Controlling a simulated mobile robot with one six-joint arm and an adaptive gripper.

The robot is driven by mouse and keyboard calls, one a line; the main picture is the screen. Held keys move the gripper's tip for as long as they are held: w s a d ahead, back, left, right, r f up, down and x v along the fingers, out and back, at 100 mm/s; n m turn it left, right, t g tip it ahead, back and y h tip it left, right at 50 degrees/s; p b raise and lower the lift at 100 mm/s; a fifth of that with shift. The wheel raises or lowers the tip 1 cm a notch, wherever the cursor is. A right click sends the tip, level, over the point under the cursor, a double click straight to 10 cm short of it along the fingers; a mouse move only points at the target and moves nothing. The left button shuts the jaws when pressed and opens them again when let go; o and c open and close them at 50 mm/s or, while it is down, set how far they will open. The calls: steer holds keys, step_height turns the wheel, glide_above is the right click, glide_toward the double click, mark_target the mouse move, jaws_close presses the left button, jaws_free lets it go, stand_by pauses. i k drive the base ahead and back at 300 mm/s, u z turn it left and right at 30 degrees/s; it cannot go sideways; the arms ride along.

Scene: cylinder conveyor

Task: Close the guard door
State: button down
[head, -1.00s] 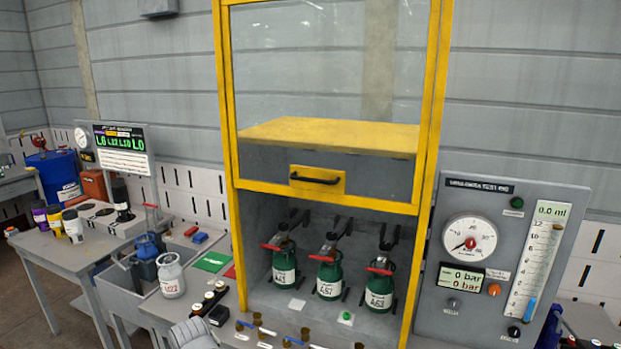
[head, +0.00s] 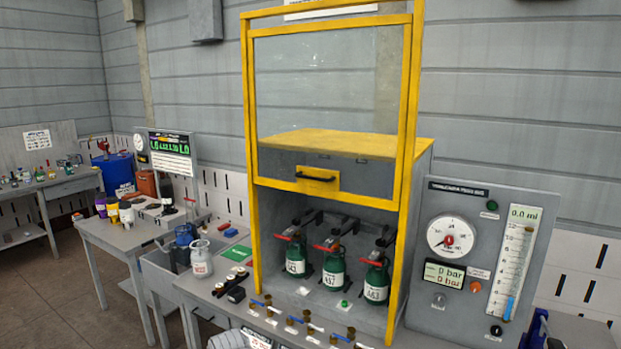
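The guard door (head: 330,95) is a clear panel in a yellow frame on the front of the yellow-framed cabinet (head: 253,225). It is raised, so the lower front of the cabinet is open. A black handle (head: 316,178) sits on a yellow plate at the door's lower edge. Below the door, green cylinders (head: 334,265) with red levers stand inside the cabinet, under black clamps. My gripper is not in view, and nothing touches the handle.
A test panel (head: 480,300) with a gauge and a level tube stands right of the cabinet. On the left are a bench (head: 105,236) with small containers and a grey-white cylinder (head: 201,260). Small valves (head: 296,322) line the front edge below the opening.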

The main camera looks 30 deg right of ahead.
mark_target(325, 184)
steer(key=k, duration=0.6)
steer(key=z, duration=1.35)
steer(key=i, duration=1.25)
